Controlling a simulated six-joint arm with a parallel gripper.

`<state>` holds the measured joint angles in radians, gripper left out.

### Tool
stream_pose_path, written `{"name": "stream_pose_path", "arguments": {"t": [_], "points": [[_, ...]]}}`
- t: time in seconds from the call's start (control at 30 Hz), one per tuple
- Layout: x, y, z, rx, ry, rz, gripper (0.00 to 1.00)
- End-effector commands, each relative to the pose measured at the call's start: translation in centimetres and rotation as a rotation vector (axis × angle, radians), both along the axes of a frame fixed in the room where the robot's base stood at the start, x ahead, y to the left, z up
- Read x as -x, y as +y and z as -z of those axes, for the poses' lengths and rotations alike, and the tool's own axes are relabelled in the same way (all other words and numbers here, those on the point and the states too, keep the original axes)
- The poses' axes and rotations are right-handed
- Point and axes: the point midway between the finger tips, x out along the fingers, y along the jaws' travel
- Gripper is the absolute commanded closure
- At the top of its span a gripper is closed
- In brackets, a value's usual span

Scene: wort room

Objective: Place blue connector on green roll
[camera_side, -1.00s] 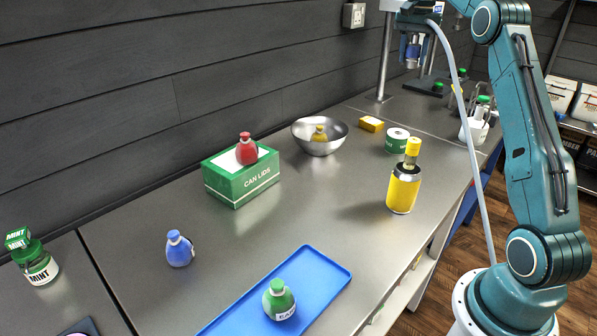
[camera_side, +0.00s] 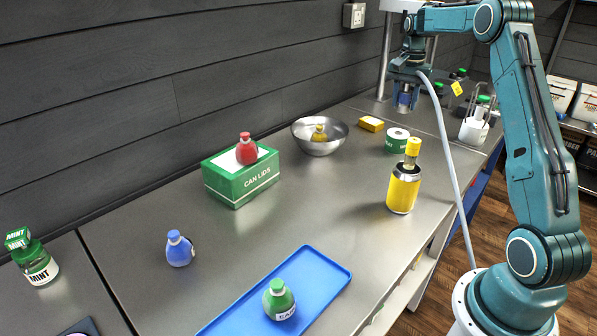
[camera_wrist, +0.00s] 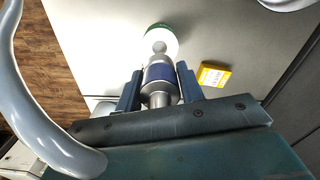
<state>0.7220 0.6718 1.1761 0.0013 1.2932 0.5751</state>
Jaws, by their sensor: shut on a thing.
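My gripper (camera_side: 405,96) is in the air above the counter in the side view, beyond the green roll. It is shut on the blue connector (camera_side: 404,99), a metal piece with a blue band. In the wrist view the connector (camera_wrist: 159,74) sits between the two fingers of my gripper (camera_wrist: 160,82). The green roll (camera_side: 397,140) stands on the counter with its white top up. In the wrist view the green roll (camera_wrist: 164,34) shows just past the connector's tip, partly hidden by it. The connector and roll are apart in the side view.
A yellow box (camera_side: 371,124) lies left of the roll; a steel bowl (camera_side: 319,137) holds a yellow thing. A yellow bottle (camera_side: 404,183) stands nearer. A green box (camera_side: 241,174) carries a red flask (camera_side: 246,149). A blue tray (camera_side: 322,267) lies in front.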

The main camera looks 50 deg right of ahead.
Motion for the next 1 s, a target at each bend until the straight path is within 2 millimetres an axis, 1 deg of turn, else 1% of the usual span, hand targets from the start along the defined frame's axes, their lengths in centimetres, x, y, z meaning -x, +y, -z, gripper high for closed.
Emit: {"name": "stream_pose_path", "arguments": {"t": [0.03,0.1,0.2,0.5,0.57,0.8,0.9,1.0], "points": [[0.0,0.0,0.8,-0.002,0.002,0.0,0.89],[0.0,0.0,1.6,-0.001,0.0,0.0,0.89],[0.0,0.0,2.4,-0.001,0.0,0.0,0.89],[0.0,0.0,2.9,0.0,0.0,0.0,0.89],[0.0,0.0,3.4,-0.001,0.001,0.0,0.89],[0.0,0.0,6.1,-0.002,0.002,0.0,0.89],[0.0,0.0,6.7,0.0,0.0,0.0,0.89],[0.0,0.0,6.9,0.001,0.0,0.0,0.89]]}}
